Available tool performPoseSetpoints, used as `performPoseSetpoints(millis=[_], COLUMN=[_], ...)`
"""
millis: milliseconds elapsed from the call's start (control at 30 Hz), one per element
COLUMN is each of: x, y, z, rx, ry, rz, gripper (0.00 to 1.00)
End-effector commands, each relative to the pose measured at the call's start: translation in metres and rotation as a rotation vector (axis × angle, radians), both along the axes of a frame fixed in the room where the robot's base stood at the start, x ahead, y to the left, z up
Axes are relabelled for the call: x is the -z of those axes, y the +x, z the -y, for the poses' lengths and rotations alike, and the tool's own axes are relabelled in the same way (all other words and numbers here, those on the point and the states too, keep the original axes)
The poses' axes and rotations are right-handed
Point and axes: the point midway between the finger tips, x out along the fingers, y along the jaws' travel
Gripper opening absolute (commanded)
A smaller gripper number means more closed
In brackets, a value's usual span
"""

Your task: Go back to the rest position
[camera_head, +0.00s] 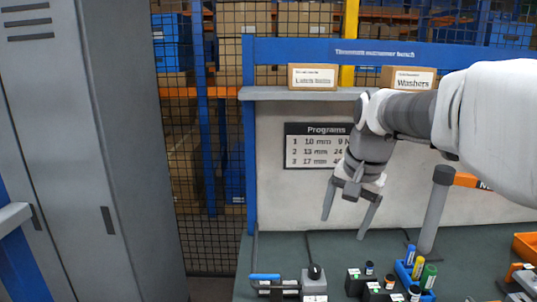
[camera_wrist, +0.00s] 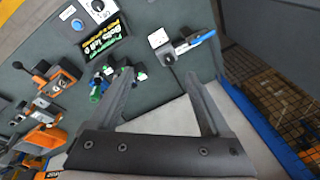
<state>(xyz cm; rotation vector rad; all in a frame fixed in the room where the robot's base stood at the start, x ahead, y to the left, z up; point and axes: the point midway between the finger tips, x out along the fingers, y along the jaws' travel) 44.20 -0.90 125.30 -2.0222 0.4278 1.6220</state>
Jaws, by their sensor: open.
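My gripper (camera_head: 349,205) hangs open and empty above the green bench top (camera_head: 385,247), in front of the white back panel. Its two fingers point down and spread apart. In the wrist view my gripper (camera_wrist: 164,88) also shows open, with nothing between the fingers and the bench top below. My arm reaches in from the right in the head view. No rest position is marked in either view.
A blue-handled tool (camera_head: 265,277) and a small black-topped device (camera_head: 314,281) stand at the bench front. Sockets (camera_head: 387,282) and a blue holder (camera_head: 403,274) are right of them. A grey post (camera_head: 434,210) stands right of my gripper. Grey lockers (camera_head: 115,150) are left.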

Motion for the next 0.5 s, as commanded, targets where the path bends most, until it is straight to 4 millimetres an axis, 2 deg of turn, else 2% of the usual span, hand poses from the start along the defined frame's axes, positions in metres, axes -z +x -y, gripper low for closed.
performPoseSetpoints(millis=[33,233,500], x=[-0.005,-0.005,0.016], y=[-0.018,-0.078,-0.152], z=[-0.001,-0.004,-0.008], rx=[-0.038,-0.196,-0.404], ry=[-0.008,-0.065,-0.179], rz=[0.024,0.105,0.207], gripper=[0.82,0.82,0.82])
